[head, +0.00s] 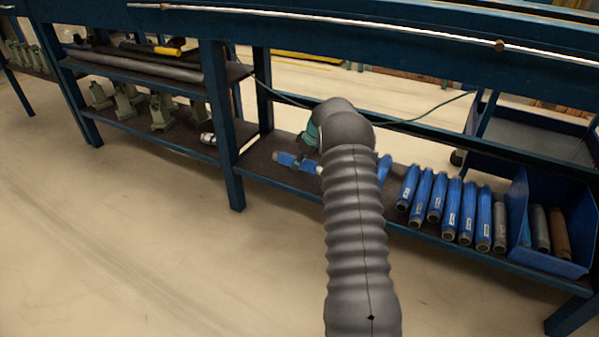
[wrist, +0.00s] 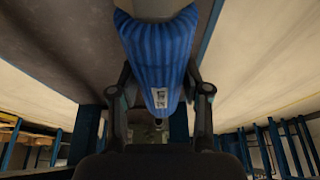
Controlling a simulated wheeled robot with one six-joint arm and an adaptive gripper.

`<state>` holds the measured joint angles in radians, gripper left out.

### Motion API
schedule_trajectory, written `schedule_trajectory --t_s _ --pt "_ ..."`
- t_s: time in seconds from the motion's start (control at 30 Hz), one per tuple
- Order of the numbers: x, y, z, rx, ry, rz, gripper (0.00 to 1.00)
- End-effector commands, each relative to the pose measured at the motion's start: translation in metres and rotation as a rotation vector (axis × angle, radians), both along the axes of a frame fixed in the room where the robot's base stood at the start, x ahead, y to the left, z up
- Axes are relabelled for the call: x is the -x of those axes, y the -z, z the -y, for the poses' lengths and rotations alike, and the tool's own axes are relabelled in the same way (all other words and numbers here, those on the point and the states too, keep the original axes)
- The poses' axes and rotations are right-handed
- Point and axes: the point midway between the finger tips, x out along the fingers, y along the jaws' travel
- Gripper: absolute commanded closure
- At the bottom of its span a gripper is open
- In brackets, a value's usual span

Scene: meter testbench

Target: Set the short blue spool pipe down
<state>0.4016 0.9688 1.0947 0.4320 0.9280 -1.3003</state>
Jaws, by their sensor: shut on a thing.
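The short blue spool pipe (wrist: 158,58) is between the two fingers of my gripper (wrist: 161,92) in the wrist view. It shows a blue ribbed-looking body, a white label and a pale grey end at the top edge. My gripper is shut on it. In the head view a blue pipe piece (head: 297,162) shows low beside my arm, over the lower shelf (head: 258,172), and looks like the held pipe. My arm hides most of the gripper and part of the pipe. I cannot tell whether the pipe touches the shelf.
A blue bin (head: 548,255) with grey and rusty pipes is at the far right. A blue bench post (head: 217,125) is left of my gripper. The bench beam (head: 400,52) runs above.

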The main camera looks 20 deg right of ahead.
Motion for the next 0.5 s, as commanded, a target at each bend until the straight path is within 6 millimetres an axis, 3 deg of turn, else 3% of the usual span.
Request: schedule_trajectory --t_s 0.17,0.4,0.5 --pt "-0.001 0.006 -0.003 0.0 0.0 0.001 1.0" --pt "-0.001 0.036 -0.002 0.001 0.003 0.001 1.0" --pt "-0.001 0.04 -0.002 0.002 0.002 0.003 1.0"
